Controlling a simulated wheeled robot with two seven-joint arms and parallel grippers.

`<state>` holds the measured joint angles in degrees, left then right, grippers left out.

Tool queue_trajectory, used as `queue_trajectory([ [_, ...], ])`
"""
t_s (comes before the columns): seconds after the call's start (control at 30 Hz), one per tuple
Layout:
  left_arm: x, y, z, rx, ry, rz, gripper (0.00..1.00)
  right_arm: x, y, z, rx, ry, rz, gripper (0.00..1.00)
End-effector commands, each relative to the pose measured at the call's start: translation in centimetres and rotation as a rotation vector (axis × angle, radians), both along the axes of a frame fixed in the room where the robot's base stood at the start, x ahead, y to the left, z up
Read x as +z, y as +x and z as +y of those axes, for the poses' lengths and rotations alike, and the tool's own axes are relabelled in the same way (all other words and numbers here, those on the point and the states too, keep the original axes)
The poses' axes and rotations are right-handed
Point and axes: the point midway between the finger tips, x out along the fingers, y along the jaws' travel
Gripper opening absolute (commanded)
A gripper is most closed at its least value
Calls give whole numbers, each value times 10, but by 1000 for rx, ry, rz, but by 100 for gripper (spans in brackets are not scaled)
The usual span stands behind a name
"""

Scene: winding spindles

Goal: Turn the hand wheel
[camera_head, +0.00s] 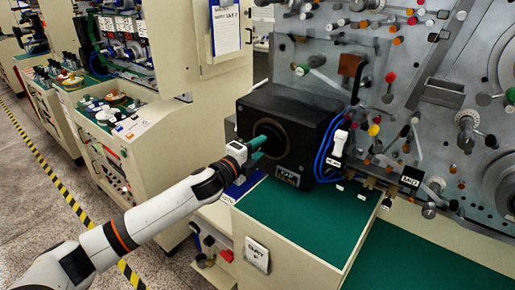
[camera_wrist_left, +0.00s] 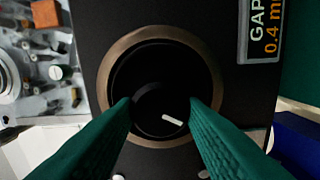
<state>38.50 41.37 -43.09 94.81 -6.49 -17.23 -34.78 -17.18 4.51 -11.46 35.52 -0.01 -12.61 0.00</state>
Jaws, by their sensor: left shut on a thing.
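The hand wheel (camera_head: 271,139) is a round black knob set in a brass-coloured ring on the front of a black box (camera_head: 300,106). In the left wrist view the hand wheel (camera_wrist_left: 160,88) shows a short white mark at its lower right. My left gripper (camera_head: 262,148) has green fingers that reach the wheel. In the left wrist view the fingers (camera_wrist_left: 160,108) lie on either side of the knob, shut on it. My right gripper is not in view.
A green-topped bench (camera_head: 300,222) lies below the box. Blue cables (camera_head: 322,150) run along the box's right side. A grey panel (camera_head: 440,60) with many spindles and coloured knobs stands at the right. A cream cabinet (camera_head: 165,130) stands behind my left arm.

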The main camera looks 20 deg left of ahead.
Motion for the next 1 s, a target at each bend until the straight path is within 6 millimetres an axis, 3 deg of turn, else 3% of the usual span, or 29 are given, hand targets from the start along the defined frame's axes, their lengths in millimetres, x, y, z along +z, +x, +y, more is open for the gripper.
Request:
queue_trajectory([
  [0.2,-1,0,0,-1,-1,1,14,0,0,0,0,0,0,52],
  [0.23,-1,0,0,-1,-1,1,40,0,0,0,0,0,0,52],
  [0.37,-1,0,0,-1,-2,2,59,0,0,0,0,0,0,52],
  [0.73,-2,-6,3,1,-1,2,59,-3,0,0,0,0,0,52],
  [1.0,-6,-55,20,-1,2,3,59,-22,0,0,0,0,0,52],
])
